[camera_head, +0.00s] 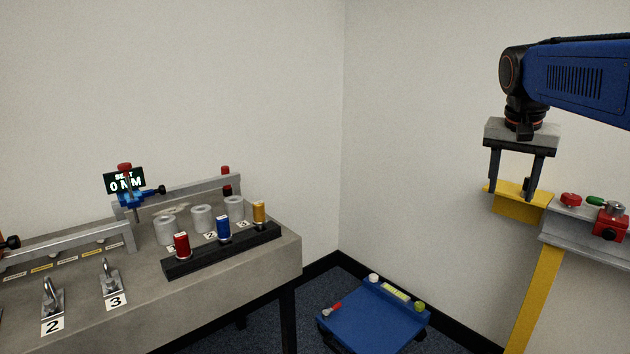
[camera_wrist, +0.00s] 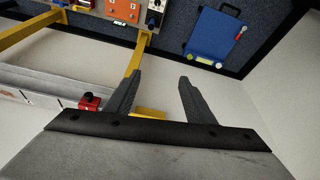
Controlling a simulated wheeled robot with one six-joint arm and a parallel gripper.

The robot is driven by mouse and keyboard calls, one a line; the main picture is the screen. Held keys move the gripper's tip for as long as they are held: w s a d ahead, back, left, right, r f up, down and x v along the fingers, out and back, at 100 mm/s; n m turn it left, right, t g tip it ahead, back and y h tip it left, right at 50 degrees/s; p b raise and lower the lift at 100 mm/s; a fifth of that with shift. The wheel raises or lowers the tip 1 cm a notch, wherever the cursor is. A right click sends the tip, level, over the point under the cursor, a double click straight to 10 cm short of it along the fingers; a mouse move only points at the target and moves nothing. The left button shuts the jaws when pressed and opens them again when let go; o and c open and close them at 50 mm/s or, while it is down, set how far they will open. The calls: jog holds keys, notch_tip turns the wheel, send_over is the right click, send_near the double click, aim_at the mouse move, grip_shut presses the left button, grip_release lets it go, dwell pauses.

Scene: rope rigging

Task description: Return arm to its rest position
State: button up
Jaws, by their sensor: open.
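My gripper (camera_head: 517,190) hangs at the upper right of the head view, fingers pointing down, at the end of my blue arm. Its two fingers are apart with nothing between them. In the wrist view the open fingers (camera_wrist: 157,92) also show, with wall and floor beyond. In the head view the fingertips overlap a yellow bracket (camera_head: 520,208) on the right-hand stand; I cannot tell whether they touch it.
A grey workbench (camera_head: 215,297) at left bears red, blue and yellow spools (camera_head: 223,229), grey rings, shackles and a display (camera_head: 124,181). A blue case (camera_head: 374,322) lies on the floor. A grey rail (camera_head: 590,238) with a red block (camera_head: 608,222) stands at right.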

jog(key=s+a+f+n+y, duration=0.1)
jog(key=s+a+f, duration=0.3)
jog(key=s+f, duration=0.4)
jog(key=s+a+f+n+t, duration=0.1)
jog(key=s+a+f+n, duration=0.3)
jog(key=s+f, duration=0.4)
jog(key=s+a+f+n+t+y, duration=0.1)
jog(key=s+a+f+n, duration=0.2)
jog(key=s+a+f, duration=0.3)
notch_tip(320, 180, down, 2)
jog(key=shift+s+f+y, duration=0.1)
jog(key=shift+s+y, duration=0.2)
jog(key=shift+s, duration=0.7)
jog(key=shift+o, duration=0.6)
jog(key=shift+o, duration=0.8)
